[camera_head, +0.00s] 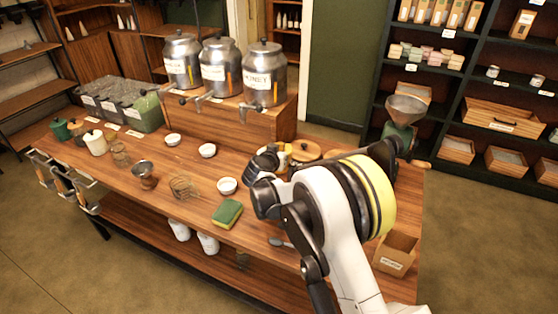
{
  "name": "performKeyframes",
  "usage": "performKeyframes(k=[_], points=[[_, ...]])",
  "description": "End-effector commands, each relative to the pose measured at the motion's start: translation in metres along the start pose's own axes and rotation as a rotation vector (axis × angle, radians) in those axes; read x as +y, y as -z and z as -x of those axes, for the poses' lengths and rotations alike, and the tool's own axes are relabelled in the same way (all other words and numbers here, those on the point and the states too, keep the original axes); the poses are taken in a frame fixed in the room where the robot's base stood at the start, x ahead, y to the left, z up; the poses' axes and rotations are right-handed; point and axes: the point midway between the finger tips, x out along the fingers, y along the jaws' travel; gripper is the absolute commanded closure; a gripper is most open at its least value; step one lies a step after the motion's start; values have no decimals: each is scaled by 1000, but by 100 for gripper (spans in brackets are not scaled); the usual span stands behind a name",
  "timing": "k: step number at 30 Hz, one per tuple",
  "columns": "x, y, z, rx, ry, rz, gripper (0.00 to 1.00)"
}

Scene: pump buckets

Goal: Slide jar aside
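A jar with a round wooden lid (307,150) stands on the wooden counter, partly hidden behind my arm. My gripper (269,158) is at its left, close to it; I cannot tell whether they touch. The fingers are small and partly covered by the wrist, so open or shut does not show. Other jars stand at the counter's far left: a cream lidded jar (96,142), a green one (61,129) and a brown one (77,131). The picture does not show which jar the task means.
The counter (205,225) holds small white bowls (227,186), a green-yellow sponge (227,213), a wire basket (182,187) and a metal cup (145,174). Large metal dispensers (265,75) stand on a raised shelf behind. A grinder (403,115) and cardboard box (395,254) are at right.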

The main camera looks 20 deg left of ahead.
Motion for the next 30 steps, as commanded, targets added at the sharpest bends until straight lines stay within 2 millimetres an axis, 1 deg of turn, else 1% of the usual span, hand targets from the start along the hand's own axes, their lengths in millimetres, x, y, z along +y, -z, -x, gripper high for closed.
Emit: performKeyframes(k=[1, 3, 5, 7, 20, 23, 30], points=[[0, 1, -9, 0, -2, 0, 100], [1, 5, -19, 0, -2, -1, 100], [0, -4, -20, 0, 0, 0, 100], [0, -8, -21, 0, 0, 0, 100], [0, -12, -21, -5, 0, -4, 100], [-1, -14, -16, -6, 0, -4, 100], [-2, -27, 16, -5, 2, -4, 100]])
